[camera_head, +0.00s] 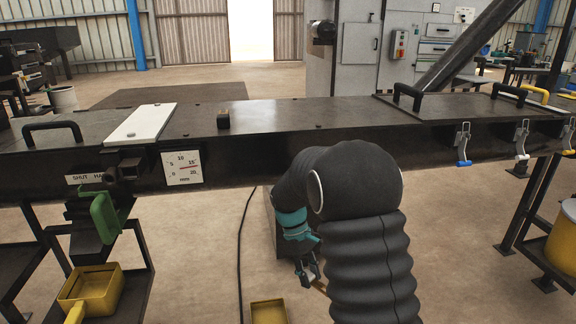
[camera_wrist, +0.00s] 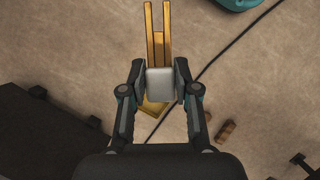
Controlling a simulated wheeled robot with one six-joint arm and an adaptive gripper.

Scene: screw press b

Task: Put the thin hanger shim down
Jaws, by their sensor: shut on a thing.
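The thin hanger shim (camera_wrist: 159,35) is a brass-coloured fork with two long prongs and a pale grey block at its near end. My gripper (camera_wrist: 160,84) is shut on the grey block, one finger on each side, and the prongs point away, up the wrist view. In the head view my gripper (camera_head: 309,272) hangs low in front of the dark bench, partly hidden by my arm. Only a small brass bit of the shim (camera_head: 320,286) shows there.
A yellow tray (camera_head: 268,312) lies low, left of my gripper; a yellow piece (camera_wrist: 153,108) shows below the block. A black cable (camera_wrist: 209,62) crosses the floor. Small brown pieces (camera_wrist: 226,131) lie at right. The dark bench (camera_head: 270,140) carries a dial (camera_head: 183,168) and latches.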

